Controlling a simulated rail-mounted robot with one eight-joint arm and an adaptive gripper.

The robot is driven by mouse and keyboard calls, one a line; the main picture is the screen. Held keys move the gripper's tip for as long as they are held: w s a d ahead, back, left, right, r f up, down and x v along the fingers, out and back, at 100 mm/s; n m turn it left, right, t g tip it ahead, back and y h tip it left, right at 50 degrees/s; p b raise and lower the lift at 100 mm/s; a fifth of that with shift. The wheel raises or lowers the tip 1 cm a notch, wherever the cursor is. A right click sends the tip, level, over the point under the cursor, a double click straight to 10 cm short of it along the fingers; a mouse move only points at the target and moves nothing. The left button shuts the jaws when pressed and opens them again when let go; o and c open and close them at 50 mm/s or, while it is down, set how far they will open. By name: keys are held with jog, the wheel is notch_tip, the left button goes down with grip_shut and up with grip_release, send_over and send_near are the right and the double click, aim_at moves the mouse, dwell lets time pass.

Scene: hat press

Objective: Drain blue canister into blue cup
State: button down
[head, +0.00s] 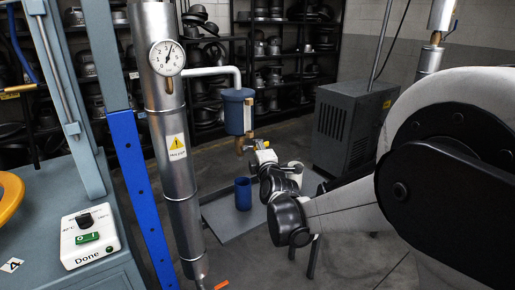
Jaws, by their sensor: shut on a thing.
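The blue canister (237,110) hangs from a white pipe beside the tall metal pipe. A brass drain valve (240,146) is at its bottom. The blue cup (243,194) stands upright on a low grey metal stand (217,216), roughly below the valve. Its inside is too small to read. My gripper (259,147) is at the right of the valve, shut on what looks like its small handle. The fingertips are small and partly hidden, so the exact grip is unclear.
The tall metal pipe (173,150) carries a gauge and a warning label. A grey cabinet (350,127) stands at right. A control box marked Done (89,238) sits at left. Shelves of hat moulds line the back.

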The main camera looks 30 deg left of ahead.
jog(key=c, duration=1.7)
grip_release()
jog(key=shift+s+d, duration=0.1)
jog(key=shift+d, duration=0.05)
jog(key=v, duration=1.1)
jog(key=shift+s+d, duration=0.25)
jog(key=shift+s, duration=0.05)
